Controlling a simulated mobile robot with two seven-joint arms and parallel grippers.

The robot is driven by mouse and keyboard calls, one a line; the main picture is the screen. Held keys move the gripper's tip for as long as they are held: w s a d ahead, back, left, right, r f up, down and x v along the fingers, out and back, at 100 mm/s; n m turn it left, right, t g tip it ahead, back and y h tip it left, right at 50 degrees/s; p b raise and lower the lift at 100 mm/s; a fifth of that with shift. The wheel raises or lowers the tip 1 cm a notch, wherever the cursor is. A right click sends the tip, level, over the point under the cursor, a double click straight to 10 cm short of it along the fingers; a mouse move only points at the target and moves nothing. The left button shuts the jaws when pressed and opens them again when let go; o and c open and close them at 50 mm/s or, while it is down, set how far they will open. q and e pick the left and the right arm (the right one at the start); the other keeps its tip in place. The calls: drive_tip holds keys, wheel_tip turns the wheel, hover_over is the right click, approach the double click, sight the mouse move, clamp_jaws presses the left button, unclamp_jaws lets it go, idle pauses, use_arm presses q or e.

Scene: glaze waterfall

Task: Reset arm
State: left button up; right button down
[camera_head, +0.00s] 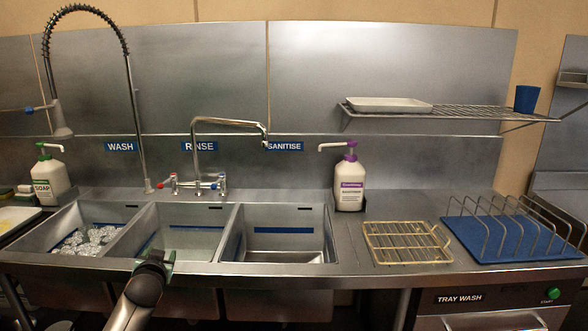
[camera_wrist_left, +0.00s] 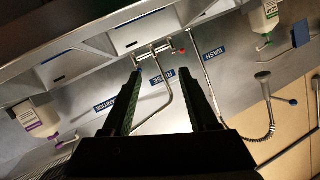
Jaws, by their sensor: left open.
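My left arm rises from the bottom of the head view, and its gripper (camera_head: 155,258) is at the front edge of the sinks, by the rinse basin (camera_head: 190,238). In the left wrist view the two dark fingers of the left gripper (camera_wrist_left: 160,68) are spread apart with nothing between them. The picture there is turned over, with the rinse tap (camera_wrist_left: 165,85) seen beyond the fingers. My right gripper is in neither view.
The wash basin (camera_head: 60,228) holds clear glassy items. The sanitise basin (camera_head: 275,240) looks empty. Taps (camera_head: 196,150) and a spray hose (camera_head: 130,100) stand behind. A sanitiser bottle (camera_head: 349,185), wire rack (camera_head: 405,243) and blue tray rack (camera_head: 515,235) are to the right.

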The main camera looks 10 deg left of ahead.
use_arm(q)
drive_tip(key=w+d+r+m+t+h, duration=0.3)
drive_tip(key=d+r+t+h, duration=0.1)
drive_tip(key=d+r, duration=0.15)
drive_tip(key=s+d+f+g+h, duration=0.1)
drive_tip(key=s+d+f, duration=0.3)
drive_tip(key=s+f, duration=0.3)
drive_tip(key=s+d+f+m+g+h, duration=0.1)
drive_tip(key=s+d+f+g, duration=0.2)
drive_tip(key=f, duration=0.5)
drive_tip(key=s+d+f+h, duration=0.1)
drive_tip(key=s+d+f, duration=0.3)
drive_tip(key=s+f, duration=0.35)
drive_tip(key=s+d+f+g, duration=0.2)
drive_tip(key=s+d+f, duration=0.2)
drive_tip(key=s, duration=0.8)
drive_tip(key=s+d+f+n+g+h, duration=0.1)
drive_tip(key=s+d+f+g, duration=0.1)
drive_tip(key=s+d+f, duration=0.2)
drive_tip(key=s+f, duration=0.3)
drive_tip(key=s, duration=0.5)
drive_tip(key=shift+d, duration=0.15)
